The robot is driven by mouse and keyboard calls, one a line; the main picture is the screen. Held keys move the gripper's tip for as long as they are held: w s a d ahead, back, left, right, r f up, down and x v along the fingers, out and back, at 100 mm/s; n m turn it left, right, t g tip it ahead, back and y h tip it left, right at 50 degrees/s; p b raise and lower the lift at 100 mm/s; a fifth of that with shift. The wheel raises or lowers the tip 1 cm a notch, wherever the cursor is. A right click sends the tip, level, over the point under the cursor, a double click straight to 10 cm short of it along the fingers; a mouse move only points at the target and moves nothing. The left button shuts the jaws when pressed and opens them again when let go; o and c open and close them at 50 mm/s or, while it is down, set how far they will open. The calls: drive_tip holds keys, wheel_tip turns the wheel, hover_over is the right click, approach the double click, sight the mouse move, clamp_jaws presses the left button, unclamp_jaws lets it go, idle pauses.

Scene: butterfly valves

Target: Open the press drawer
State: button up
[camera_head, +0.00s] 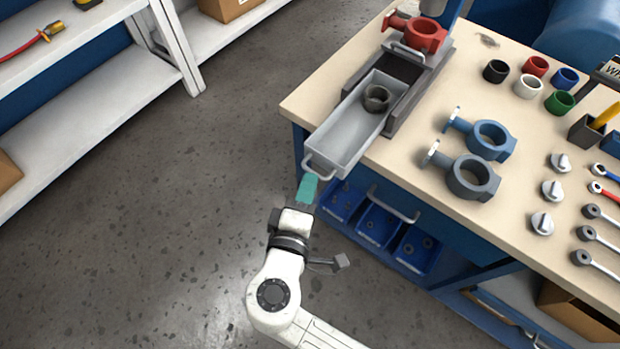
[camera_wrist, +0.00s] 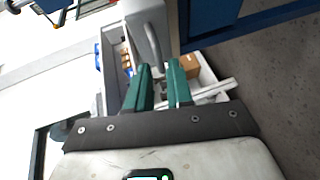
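The grey press drawer (camera_head: 347,135) is slid out of its dark frame (camera_head: 415,85) and its front end overhangs the edge of the workbench. A dark grey ring (camera_head: 377,98) sits inside it. The drawer's loop handle (camera_head: 320,168) is on its near end. My gripper (camera_head: 307,188) has teal fingers and is just below the handle in the head view. In the wrist view the fingers (camera_wrist: 162,75) are apart with a gap between them, and a grey part (camera_wrist: 147,32) is just beyond the tips. I see nothing clamped between them.
On the workbench (camera_head: 400,150) stand a red valve body (camera_head: 422,35), blue (camera_head: 490,140) and grey (camera_head: 470,178) ones, coloured rings and wrenches. Open floor (camera_head: 190,200) lies to the left.

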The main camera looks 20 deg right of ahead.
drive_tip(key=v, duration=0.8)
drive_tip(key=shift+s, duration=0.15)
drive_tip(key=s+d+f+m+g+p, duration=0.1)
drive_tip(key=d+f+m+g, duration=0.25)
drive_tip(key=d, duration=0.45)
drive_tip(key=s+d+f+m+g+p, duration=0.1)
drive_tip(key=d+f+m+g, duration=0.15)
drive_tip(key=d+g, duration=0.4)
drive_tip(key=s+d+f+m+g+y+p, duration=0.2)
drive_tip(key=s+d+m+y, duration=0.3)
drive_tip(key=s, duration=0.5)
drive_tip(key=d+f+y, duration=0.1)
drive_tip(key=d+y, duration=0.1)
drive_tip(key=d, duration=0.1)
drive_tip(key=shift+s+d+y, duration=0.3)
drive_tip(key=shift+d+y, duration=0.05)
drive_tip(key=shift+y, duration=0.05)
